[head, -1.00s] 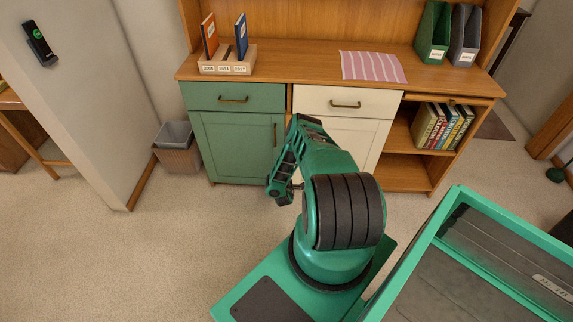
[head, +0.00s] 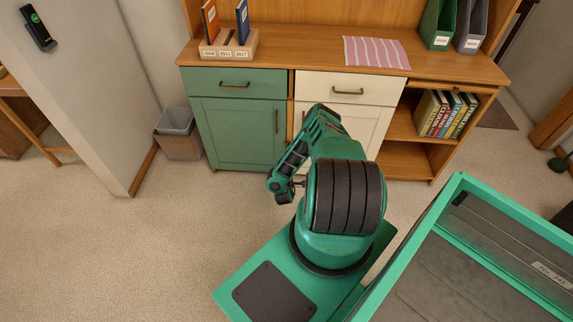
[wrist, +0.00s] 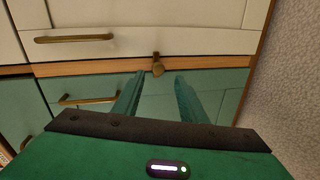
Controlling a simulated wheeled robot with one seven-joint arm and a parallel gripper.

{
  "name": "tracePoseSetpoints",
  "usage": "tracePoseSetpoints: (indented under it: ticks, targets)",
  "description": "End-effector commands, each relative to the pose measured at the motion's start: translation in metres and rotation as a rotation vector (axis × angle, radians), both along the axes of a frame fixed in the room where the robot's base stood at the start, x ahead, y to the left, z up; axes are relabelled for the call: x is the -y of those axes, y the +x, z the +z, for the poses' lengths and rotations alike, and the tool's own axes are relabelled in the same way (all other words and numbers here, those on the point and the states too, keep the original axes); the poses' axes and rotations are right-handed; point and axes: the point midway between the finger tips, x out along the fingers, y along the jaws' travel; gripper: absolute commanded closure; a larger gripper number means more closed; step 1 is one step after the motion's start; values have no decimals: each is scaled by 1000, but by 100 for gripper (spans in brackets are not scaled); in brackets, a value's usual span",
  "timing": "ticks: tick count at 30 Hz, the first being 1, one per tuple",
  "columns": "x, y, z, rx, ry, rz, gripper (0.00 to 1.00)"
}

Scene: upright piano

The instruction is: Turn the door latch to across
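A small brass latch (wrist: 157,66) shows in the wrist view on the wooden strip between a white panel (wrist: 170,14) and a green panel (wrist: 212,82). It has a narrow dark part and a rounder brass part; its exact turn is hard to tell. My gripper (wrist: 160,77) is open and empty, its two green fingers pointing at the latch, which appears between the fingertips. I cannot tell any contact. In the head view the latch cannot be made out, and my green arm covers part of the cabinet (head: 238,133).
Brass handles (wrist: 72,38) sit on the panels beside the strip. A desk top (head: 300,56) holds a book holder (head: 230,46), a striped cloth (head: 376,51) and file boxes (head: 436,25). A waste bin (head: 177,135) stands left of the cabinet. Carpet (head: 110,250) is clear at left.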

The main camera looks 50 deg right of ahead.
Motion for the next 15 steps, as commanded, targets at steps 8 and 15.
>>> tracePoseSetpoints:
  ticks: [8, 15]
  targets:
    - [-27, -23, 5, -3, 2, 1, 62]
    - [-32, -26, 7, -1, 0, 0, 62]
